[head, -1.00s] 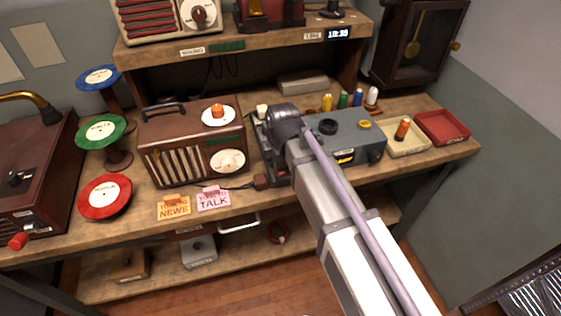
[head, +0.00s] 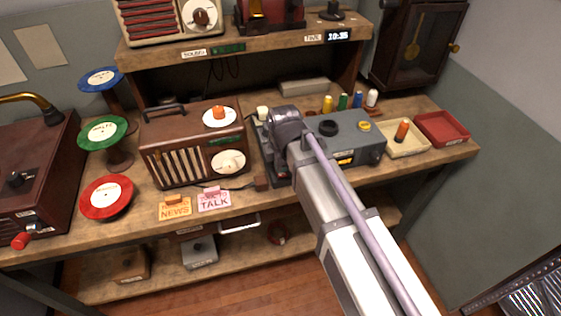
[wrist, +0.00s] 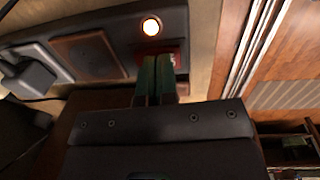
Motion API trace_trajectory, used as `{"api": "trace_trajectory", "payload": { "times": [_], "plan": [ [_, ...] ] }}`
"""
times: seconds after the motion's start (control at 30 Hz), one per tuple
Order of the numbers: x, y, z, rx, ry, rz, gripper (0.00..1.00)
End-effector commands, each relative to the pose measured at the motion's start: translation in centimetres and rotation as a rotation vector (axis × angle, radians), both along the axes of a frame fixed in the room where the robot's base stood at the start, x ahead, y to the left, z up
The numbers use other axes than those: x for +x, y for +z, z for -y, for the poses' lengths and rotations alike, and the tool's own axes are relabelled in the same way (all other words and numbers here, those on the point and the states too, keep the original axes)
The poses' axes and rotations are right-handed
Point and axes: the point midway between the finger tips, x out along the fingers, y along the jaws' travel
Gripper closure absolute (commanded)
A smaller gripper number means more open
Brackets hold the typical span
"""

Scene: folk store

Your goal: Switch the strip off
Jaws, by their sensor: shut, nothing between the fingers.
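In the wrist view the dark power strip (wrist: 112,32) runs across the top. It has a round lit lamp (wrist: 151,27) and a red switch (wrist: 172,47) beside it, partly hidden by my fingers. My gripper (wrist: 160,62) is shut and empty, its greenish fingertips at the red switch. I cannot tell whether they touch it. A grey plug (wrist: 28,76) sits at the strip's left part. In the head view my wrist (head: 287,125) covers most of the strip and hides the fingertips.
A brown radio (head: 195,150) stands left of my wrist. A grey machine (head: 350,135) stands close on the right, with a cream tray (head: 407,148) and a red tray (head: 442,128) beyond. Orange and pink cards (head: 175,208) lie at the bench's front edge.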

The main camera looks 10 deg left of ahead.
Motion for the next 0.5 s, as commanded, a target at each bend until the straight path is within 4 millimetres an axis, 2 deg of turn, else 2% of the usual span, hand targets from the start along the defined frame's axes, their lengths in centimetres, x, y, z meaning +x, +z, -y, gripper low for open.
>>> {"api": "trace_trajectory", "payload": {
  "times": [0.33, 0.5],
  "plan": [
    [-0.1, 0.2, 0.0, 0.000, 0.000, 0.000, 1.00],
    [-0.2, 1.9, 0.2, 0.000, -0.001, 0.000, 1.00]
  ]
}}
